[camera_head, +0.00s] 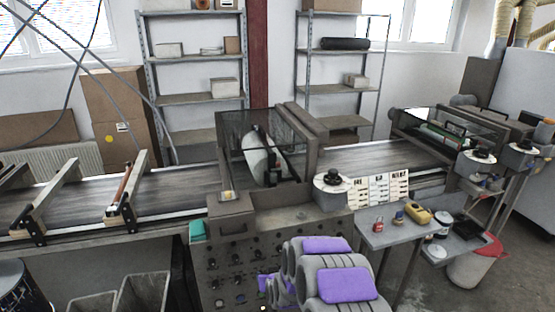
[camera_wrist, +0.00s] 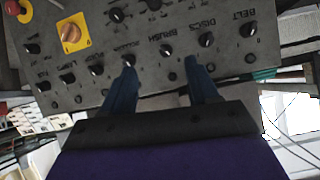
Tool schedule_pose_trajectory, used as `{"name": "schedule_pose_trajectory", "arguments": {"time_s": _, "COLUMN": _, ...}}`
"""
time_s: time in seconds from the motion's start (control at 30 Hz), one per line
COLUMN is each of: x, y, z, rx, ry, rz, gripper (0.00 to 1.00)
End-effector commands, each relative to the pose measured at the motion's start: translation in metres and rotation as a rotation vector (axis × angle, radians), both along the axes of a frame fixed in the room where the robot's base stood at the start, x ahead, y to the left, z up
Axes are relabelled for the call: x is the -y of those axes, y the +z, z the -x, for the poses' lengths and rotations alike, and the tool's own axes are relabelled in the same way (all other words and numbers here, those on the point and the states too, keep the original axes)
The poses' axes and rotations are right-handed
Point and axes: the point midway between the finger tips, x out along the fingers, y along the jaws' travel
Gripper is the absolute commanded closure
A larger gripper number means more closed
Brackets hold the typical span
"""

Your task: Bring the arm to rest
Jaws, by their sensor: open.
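My arm, grey with purple pads, shows at the bottom middle of the head view, in front of the conveyor's control panel (camera_head: 235,270). In the wrist view my gripper (camera_wrist: 162,75) is open, with two blue fingers apart and nothing between them. The fingers point at the control panel (camera_wrist: 180,20), which shows upside down with several black knobs and labels such as BELT, DISCS and BRUSH. An orange rotary switch on a yellow plate (camera_wrist: 72,34) is at its upper left. I cannot tell whether the fingertips touch the panel. The gripper is not clearly visible in the head view.
The conveyor belt (camera_head: 355,158) runs across behind the panel, with a machine housing (camera_head: 240,145) over it. A small side table (camera_head: 385,232) with tools stands right of the panel. Bins (camera_head: 145,290) stand at the lower left, and a bin with a red liner (camera_head: 480,265) at right.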

Motion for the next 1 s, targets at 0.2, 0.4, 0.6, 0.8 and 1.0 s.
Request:
{"name": "schedule_pose_trajectory", "arguments": {"time_s": 0.2, "x": 0.018, "y": 0.056, "z": 0.033, "rx": -0.139, "ry": 0.004, "rz": 0.016, "gripper": 0.40}}
{"name": "schedule_pose_trajectory", "arguments": {"time_s": 0.4, "x": 0.039, "y": 0.100, "z": 0.080, "rx": -0.276, "ry": 0.006, "rz": 0.046, "gripper": 0.40}}
{"name": "schedule_pose_trajectory", "arguments": {"time_s": 0.6, "x": 0.065, "y": 0.142, "z": 0.136, "rx": -0.406, "ry": -0.001, "rz": 0.079, "gripper": 0.40}}
{"name": "schedule_pose_trajectory", "arguments": {"time_s": 0.8, "x": 0.093, "y": 0.178, "z": 0.203, "rx": -0.540, "ry": -0.017, "rz": 0.115, "gripper": 0.40}}
{"name": "schedule_pose_trajectory", "arguments": {"time_s": 1.0, "x": 0.120, "y": 0.210, "z": 0.279, "rx": -0.676, "ry": -0.045, "rz": 0.148, "gripper": 0.40}}
